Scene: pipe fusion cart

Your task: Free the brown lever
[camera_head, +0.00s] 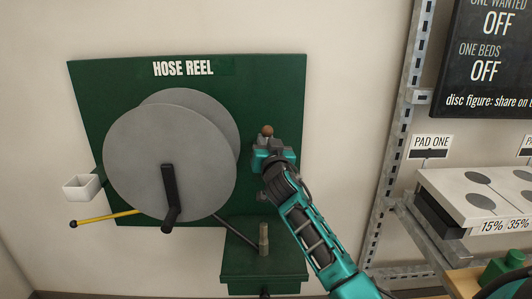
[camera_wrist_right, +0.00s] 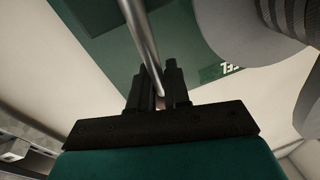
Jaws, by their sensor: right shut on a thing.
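The brown lever shows in the head view as a round brown knob (camera_head: 267,130) at the right side of the green hose reel board (camera_head: 290,85). My right gripper (camera_head: 266,143) is at it, just below the knob, with its arm coming up from the lower right. In the right wrist view a grey metal rod (camera_wrist_right: 142,40) runs down between the dark fingers (camera_wrist_right: 158,92), which are shut on it. A small brownish patch shows between the fingers. The lever's mount is mostly hidden by my gripper. My left gripper is not in view.
Left of the gripper stands a large grey reel (camera_head: 155,150) with a black crank handle (camera_head: 170,195). A green box (camera_head: 265,278) with an upright tan peg (camera_head: 263,238) is below. A yellow rod (camera_head: 105,218) and white cup (camera_head: 82,188) are at left. A metal shelf (camera_head: 450,190) stands right.

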